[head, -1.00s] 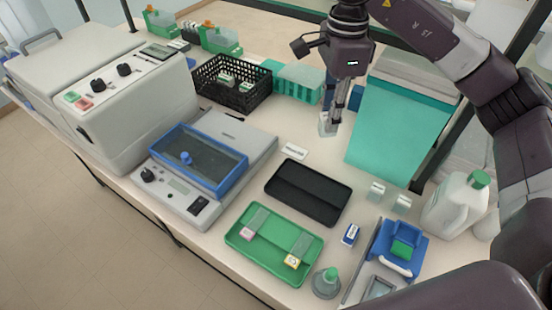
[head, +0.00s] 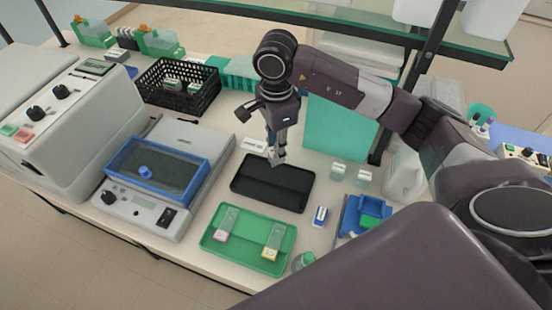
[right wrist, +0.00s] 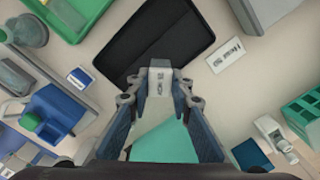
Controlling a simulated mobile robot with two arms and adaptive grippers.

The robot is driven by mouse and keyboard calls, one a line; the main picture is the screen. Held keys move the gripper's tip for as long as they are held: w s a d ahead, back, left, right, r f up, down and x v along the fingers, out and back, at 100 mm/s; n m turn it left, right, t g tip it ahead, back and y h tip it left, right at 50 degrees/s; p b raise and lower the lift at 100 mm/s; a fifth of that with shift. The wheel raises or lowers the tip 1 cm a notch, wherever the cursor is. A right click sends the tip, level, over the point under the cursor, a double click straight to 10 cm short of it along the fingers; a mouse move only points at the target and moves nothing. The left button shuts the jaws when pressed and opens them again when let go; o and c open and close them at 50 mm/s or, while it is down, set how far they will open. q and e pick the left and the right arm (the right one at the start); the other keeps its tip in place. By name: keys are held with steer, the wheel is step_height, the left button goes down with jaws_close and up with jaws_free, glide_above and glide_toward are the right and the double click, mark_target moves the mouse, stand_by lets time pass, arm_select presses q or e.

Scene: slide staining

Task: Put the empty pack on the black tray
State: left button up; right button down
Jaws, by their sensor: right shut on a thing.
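My right gripper (head: 277,155) is shut on a small white pack (right wrist: 160,80) with dark print. In the right wrist view the pack sits between the two fingertips, and its far end overlaps the near edge of the black tray (right wrist: 153,38). In the head view the gripper points down at the back edge of the black tray (head: 270,188). The tray is shallow and looks empty. The pack is mostly hidden by the fingers in the head view, and its height above the tray is hard to tell. My left gripper is not in view.
A green tray (head: 211,240) with two slides lies in front of the black tray. A white label card (head: 253,144) lies behind it. A blue-and-white box (head: 321,216) and two small pale packs (head: 338,172) stand to the right. A hotplate device (head: 160,215) stands left.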

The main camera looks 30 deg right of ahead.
step_height(320, 180, down, 6)
steer(key=shift+r+p, duration=0.1)
steer(key=shift+p, duration=0.55)
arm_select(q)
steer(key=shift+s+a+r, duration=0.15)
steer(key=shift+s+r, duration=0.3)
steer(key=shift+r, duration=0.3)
arm_select(e)
steer(key=shift+f+b, duration=0.3)
steer(key=shift+f, duration=0.05)
steer(key=c, duration=1.7)
jaws_free()
steer(key=shift+r, duration=0.1)
steer(key=shift+c, duration=0.2)
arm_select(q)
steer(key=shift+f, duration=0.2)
